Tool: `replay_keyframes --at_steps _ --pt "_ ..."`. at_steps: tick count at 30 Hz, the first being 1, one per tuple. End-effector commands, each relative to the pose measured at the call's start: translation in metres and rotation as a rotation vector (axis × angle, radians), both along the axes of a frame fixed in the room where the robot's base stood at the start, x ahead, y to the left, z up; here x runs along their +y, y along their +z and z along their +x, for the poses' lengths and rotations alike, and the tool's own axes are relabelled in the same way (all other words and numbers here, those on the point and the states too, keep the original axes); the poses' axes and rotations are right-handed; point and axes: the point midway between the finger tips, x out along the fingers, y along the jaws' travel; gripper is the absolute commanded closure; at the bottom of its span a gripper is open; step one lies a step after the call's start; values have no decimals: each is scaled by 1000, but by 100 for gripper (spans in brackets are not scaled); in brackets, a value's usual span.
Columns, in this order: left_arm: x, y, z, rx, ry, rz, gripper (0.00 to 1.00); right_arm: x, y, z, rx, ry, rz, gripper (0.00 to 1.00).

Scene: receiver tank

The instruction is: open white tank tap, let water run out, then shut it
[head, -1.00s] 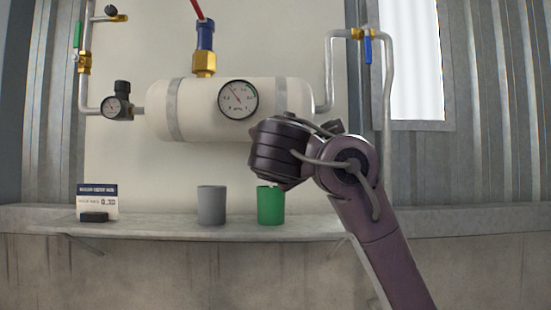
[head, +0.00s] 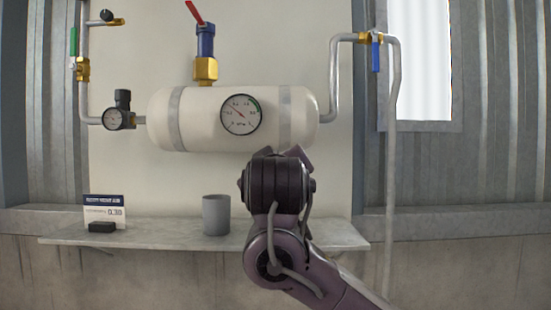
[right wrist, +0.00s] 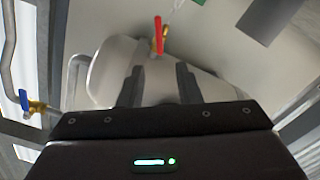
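The white tank (head: 200,120) is mounted on the wall, with a round dial gauge (head: 240,114) on its front. In the right wrist view, the tank (right wrist: 110,75) lies beyond my fingers, and that picture appears upside down. A red tap handle (right wrist: 158,36) shows there at the tank's underside, beyond and roughly between the fingertips. My right gripper (right wrist: 160,70) is open and empty, apart from the handle. In the head view my right gripper (head: 283,152) is just below the tank, and my wrist hides the tap. My left gripper is out of view.
A grey cup (head: 216,215) and a sign (head: 104,211) stand on the shelf (head: 150,234). A green cup (right wrist: 198,2) shows only at the right wrist view's edge. Red-lever (head: 194,12), green-handled (head: 74,42) and blue-handled (head: 376,56) valves surround the tank.

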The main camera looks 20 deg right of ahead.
Motion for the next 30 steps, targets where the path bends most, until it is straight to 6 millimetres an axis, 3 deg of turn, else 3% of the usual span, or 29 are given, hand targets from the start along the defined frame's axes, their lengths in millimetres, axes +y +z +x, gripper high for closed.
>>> replay_keyframes --at_steps 5,12,18,28,30 --pt "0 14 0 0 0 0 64 -4 2 14 1 1 18 69" --pt "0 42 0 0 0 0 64 -14 2 49 4 1 18 69" --pt "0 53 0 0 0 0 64 -21 1 70 0 -1 14 69" --pt "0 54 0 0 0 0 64 -22 -1 75 -2 -1 12 69" --pt "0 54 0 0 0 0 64 -22 -1 75 -2 -1 12 76"
